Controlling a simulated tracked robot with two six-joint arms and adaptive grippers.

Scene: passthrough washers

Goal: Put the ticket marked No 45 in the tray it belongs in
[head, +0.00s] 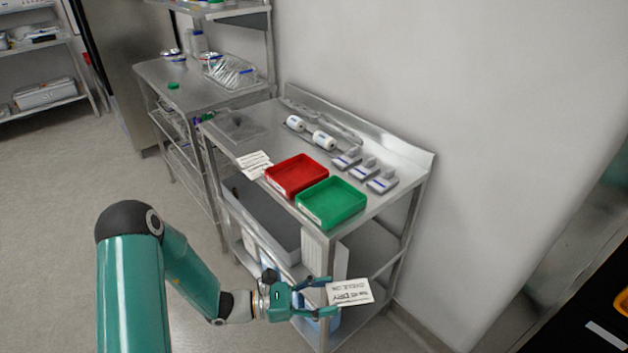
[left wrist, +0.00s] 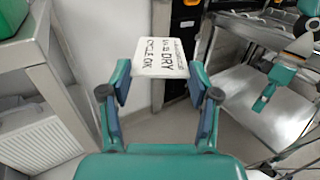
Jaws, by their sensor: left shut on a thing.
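My left gripper (head: 322,297) is shut on a white ticket (head: 350,292), held in front of the steel table below its top. In the left wrist view the ticket (left wrist: 160,58) sits between the fingertips (left wrist: 158,82); its print reads DRY and CYCLE OK, with a smaller number line I cannot read surely. A red tray (head: 272,178) and a green tray (head: 304,208) stand side by side on the table, both seemingly empty. Part of my right arm and its gripper (left wrist: 265,98) shows at the right of the left wrist view; its jaw state is unclear.
The steel table (head: 385,158) also bears another white printed card (head: 254,164) left of the red tray, white rolls (head: 324,140) and several small grey-white blocks (head: 365,168). A raised edge runs along its back by the wall. A second steel shelf unit (head: 160,75) stands behind left.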

